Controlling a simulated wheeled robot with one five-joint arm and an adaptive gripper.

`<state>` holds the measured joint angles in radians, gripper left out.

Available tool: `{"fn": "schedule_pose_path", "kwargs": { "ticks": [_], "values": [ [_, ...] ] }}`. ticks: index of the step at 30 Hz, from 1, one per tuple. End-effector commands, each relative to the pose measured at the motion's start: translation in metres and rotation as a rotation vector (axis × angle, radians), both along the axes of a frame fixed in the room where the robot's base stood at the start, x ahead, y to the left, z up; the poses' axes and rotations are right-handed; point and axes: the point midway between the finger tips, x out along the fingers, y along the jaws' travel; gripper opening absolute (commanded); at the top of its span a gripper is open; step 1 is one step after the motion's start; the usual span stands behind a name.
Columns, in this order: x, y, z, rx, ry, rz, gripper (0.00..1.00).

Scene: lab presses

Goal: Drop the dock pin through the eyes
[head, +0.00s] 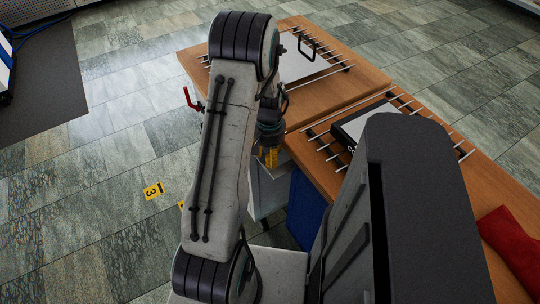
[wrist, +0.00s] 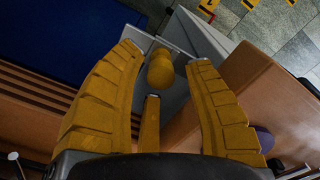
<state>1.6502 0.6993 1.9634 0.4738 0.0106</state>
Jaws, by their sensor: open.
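My gripper (head: 270,157) hangs beside the corner of the wooden worktops in the head view. Its yellow segmented fingers (wrist: 168,58) are spread apart in the wrist view. A yellow piece with a rounded end (wrist: 160,72) shows between the fingers, with clear gaps to both outer ones. It looks like the head of the dock pin, but I cannot be sure. Grey panels (wrist: 192,38) lie behind it. I cannot make out the eyes in either view.
Two wooden worktops, the far one (head: 205,55) and the near one (head: 310,165), carry racks of rods. A blue panel (head: 307,210) and a pale cabinet (head: 268,190) stand below. A red handle (head: 193,100) and a red cloth (head: 510,240) show.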

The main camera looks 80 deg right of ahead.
Motion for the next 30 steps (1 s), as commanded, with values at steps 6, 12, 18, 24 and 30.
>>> {"fn": "schedule_pose_path", "kwargs": {
  "ticks": [6, 12, 18, 24, 30],
  "values": [
    [0.000, -0.006, 0.039, -0.022, 0.002, -0.001, 0.48],
    [-0.001, -0.004, 0.072, -0.018, 0.002, -0.001, 0.48],
    [-0.001, -0.002, 0.096, -0.011, 0.001, -0.002, 0.48],
    [-0.001, -0.001, 0.108, -0.007, 0.001, -0.002, 0.48],
    [-0.001, 0.000, 0.111, -0.005, 0.000, -0.002, 0.48]
  ]
}}
